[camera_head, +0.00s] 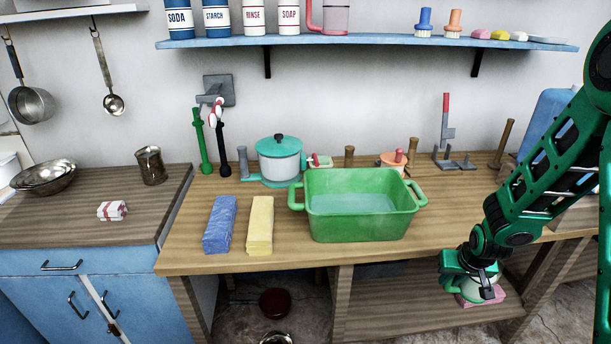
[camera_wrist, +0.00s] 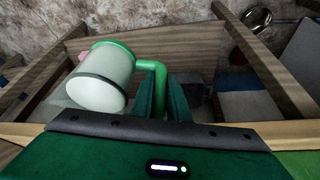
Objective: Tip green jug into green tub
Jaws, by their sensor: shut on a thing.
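The green tub (camera_head: 335,227) stands on the wooden counter with pale water in it and a handle at each end. The green jug (camera_wrist: 110,75) has a pale body, a green band and a green handle (camera_wrist: 158,75). My gripper (camera_wrist: 158,98) is shut on that handle, with the body to the left of the fingers in the wrist view. In the head view my gripper (camera_head: 478,268) and the jug (camera_head: 487,290) are right of the tub and lower in the picture, in front of the counter. My gripper partly hides the jug there. Its contents are not visible.
A blue cloth (camera_head: 219,226) and a yellow cloth (camera_head: 260,226) lie left of the tub. A white pot with a teal lid (camera_head: 279,158) and several pegs stand behind. Something pink (camera_head: 500,296) shows below the jug. The counter right of the tub has bare room.

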